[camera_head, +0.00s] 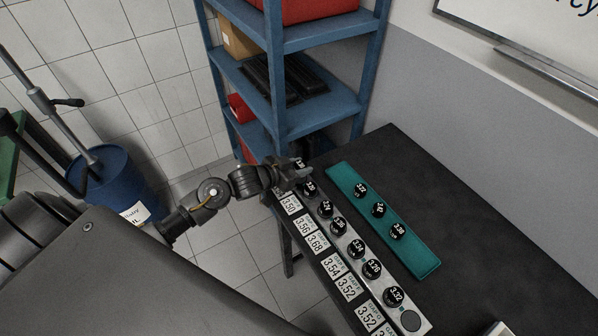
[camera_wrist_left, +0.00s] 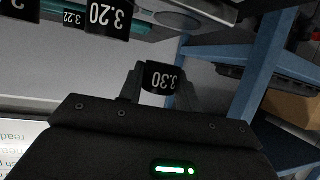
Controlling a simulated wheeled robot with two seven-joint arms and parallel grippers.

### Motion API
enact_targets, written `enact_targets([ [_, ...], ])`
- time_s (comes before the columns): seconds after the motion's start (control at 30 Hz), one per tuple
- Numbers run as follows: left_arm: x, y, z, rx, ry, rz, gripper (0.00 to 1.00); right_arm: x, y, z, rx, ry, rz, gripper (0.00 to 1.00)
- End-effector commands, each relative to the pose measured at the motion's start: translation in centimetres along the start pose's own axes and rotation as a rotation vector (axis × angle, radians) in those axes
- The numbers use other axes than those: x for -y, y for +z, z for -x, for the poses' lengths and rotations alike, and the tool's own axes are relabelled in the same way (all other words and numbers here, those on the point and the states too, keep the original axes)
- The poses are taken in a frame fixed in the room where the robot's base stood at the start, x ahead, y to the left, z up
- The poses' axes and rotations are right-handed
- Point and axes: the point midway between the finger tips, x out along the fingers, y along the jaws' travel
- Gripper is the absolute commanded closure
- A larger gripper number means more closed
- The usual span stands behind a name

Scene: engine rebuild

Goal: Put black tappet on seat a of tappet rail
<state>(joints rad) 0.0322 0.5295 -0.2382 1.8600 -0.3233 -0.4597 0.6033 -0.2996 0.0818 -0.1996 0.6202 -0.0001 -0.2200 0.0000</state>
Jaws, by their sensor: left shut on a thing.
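The tappet rail (camera_head: 410,321) is a long pale strip along the near edge of the dark bench, with several black numbered tappets in a row and an empty round seat at its near end. My left gripper (camera_head: 297,166) is at the far end of the rail. In the left wrist view it is shut on a black tappet (camera_wrist_left: 160,77) marked 3.30, held between the fingertips. Whether this tappet touches the rail is hidden. Other tappets, one marked 3.20 (camera_wrist_left: 107,22), show beside it. My right gripper is not in view.
A teal tray (camera_head: 424,262) with three black tappets lies right of the rail. White number cards (camera_head: 331,265) line the rail's left side. A blue shelf (camera_head: 283,125) stands close behind the gripper.

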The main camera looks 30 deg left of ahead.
Motion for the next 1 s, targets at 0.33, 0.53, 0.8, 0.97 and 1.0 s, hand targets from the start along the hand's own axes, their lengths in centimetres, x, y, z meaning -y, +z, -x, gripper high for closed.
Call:
enact_targets([
  [0.33,0.5,2.1,-1.2,0.004,-0.001,0.003,0.97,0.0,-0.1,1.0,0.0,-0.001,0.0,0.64],
  [0.53,0.5,3.3,-1.8,-0.001,-0.001,0.0,0.97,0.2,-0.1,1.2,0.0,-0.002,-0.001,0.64],
  [0.8,0.5,3.5,-1.9,0.0,0.0,0.0,0.97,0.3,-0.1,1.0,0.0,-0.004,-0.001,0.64],
  [0.97,0.5,3.8,-2.0,0.0,0.0,-0.001,0.61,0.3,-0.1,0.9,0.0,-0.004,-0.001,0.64],
  [1.0,0.5,3.8,-2.0,0.0,0.0,-0.001,0.57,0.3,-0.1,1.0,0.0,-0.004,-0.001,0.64],
])
